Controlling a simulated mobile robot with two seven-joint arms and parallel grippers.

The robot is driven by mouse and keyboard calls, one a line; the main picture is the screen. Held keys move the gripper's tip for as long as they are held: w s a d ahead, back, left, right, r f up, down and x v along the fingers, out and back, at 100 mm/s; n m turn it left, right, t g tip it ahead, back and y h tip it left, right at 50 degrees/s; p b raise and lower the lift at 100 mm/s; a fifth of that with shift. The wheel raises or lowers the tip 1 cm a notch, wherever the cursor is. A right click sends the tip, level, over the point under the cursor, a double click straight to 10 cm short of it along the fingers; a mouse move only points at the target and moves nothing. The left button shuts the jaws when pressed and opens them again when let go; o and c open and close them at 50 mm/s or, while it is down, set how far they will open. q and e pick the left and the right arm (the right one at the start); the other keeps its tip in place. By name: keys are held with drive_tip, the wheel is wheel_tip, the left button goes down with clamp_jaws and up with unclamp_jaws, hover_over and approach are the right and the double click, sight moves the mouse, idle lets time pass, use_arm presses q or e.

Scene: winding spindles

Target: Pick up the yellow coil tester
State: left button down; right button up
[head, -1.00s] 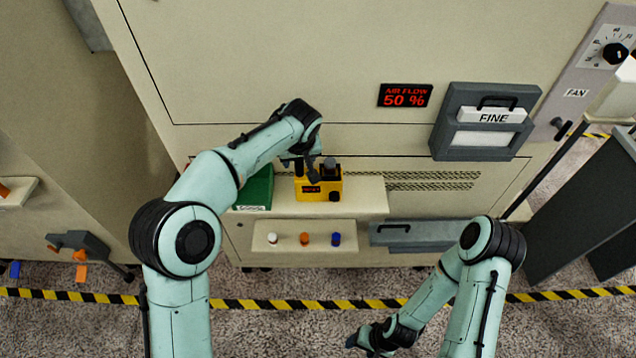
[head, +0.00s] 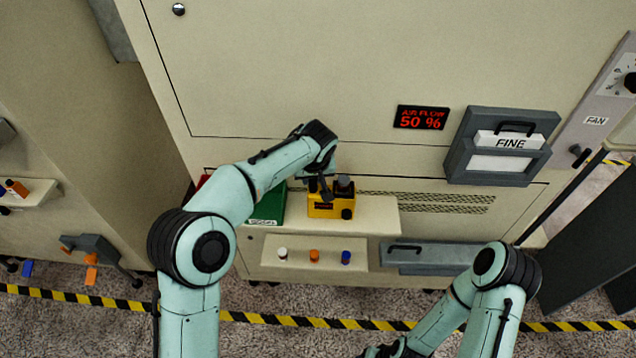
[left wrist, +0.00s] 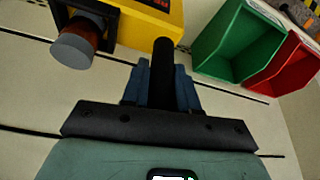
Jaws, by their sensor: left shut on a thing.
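The yellow coil tester (head: 326,211) stands on the cream shelf of the large cabinet, with dark parts on top and a small red-lettered display. My left gripper (head: 322,188) is at its top and partly covers it. In the left wrist view the tester's yellow body (left wrist: 155,16) is at the top edge, mostly cut off. There the blue fingers of my left gripper (left wrist: 162,85) are shut on a black upright post of the tester. A brown coil with a grey end (left wrist: 75,45) sits beside the post. My right gripper (head: 385,351) is barely in view at the bottom edge.
A green bin (head: 268,206) stands just left of the tester, with a red bin (left wrist: 293,72) beyond it. A lower ledge (head: 330,258) holds white, orange and blue pegs. The shelf (head: 378,215) is clear right of the tester. A grey drawer (head: 420,258) is lower right.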

use_arm(q)
wheel_tip(320, 180, up, 10)
drive_tip(key=shift+w+d+r+p, duration=0.1)
drive_tip(key=shift+r+p, duration=0.05)
drive_tip(key=shift+p, duration=0.5)
wheel_tip(320, 180, up, 10)
drive_tip(key=shift+f, duration=0.25)
use_arm(e)
drive_tip(key=shift+w+r, duration=0.8)
drive_tip(key=shift+w, duration=0.25)
use_arm(q)
drive_tip(key=shift+f, duration=0.1)
